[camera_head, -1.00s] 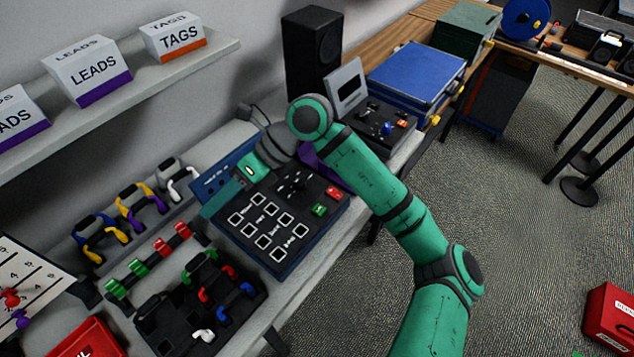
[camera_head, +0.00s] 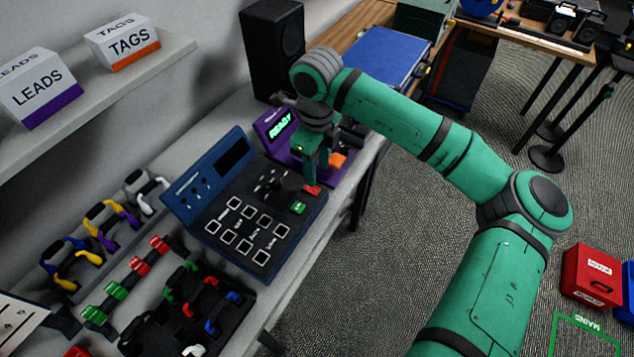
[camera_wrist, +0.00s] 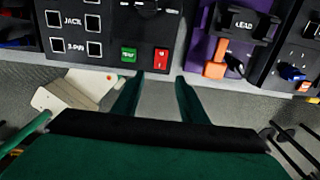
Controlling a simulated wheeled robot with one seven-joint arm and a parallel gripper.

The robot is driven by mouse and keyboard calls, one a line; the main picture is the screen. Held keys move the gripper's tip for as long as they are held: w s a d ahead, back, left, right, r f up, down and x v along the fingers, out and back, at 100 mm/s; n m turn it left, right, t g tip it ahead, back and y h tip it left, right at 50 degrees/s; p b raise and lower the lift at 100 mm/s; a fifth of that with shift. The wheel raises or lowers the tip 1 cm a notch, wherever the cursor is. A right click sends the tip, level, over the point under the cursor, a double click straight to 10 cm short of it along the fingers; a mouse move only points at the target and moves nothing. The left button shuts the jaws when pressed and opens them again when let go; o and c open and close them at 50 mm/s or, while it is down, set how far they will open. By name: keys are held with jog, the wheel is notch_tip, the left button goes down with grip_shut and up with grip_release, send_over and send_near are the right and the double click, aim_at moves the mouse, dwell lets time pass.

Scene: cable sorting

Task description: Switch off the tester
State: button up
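The tester (camera_head: 213,243) is a dark blue console with a tilted back panel, a dark screen (camera_head: 232,158), a selector dial (camera_head: 270,184) and several white-framed squares. A green TEST button (camera_head: 298,207) and a red rocker switch (camera_head: 312,189) sit at its right front corner. My gripper (camera_head: 314,180) points down over that corner, close to the red switch and partly covering it. In the wrist view, the red switch (camera_wrist: 161,60) lies just beyond and between my two parted, empty fingers (camera_wrist: 157,82), with the green button (camera_wrist: 128,55) to its left. I cannot tell whether the fingers touch the tester.
A purple unit (camera_head: 266,121) with a lit READY screen and an orange plug (camera_wrist: 214,70) stands right of the tester. Racks of coloured leads (camera_head: 190,300) stand to the left. A shelf with boxes (camera_head: 128,42) hangs above. A black speaker (camera_head: 272,48) stands behind.

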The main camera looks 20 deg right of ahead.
aim_at(317, 191)
notch_tip(317, 191, down, 7)
jog(key=shift+r, duration=0.15)
jog(key=shift+c, duration=0.6)
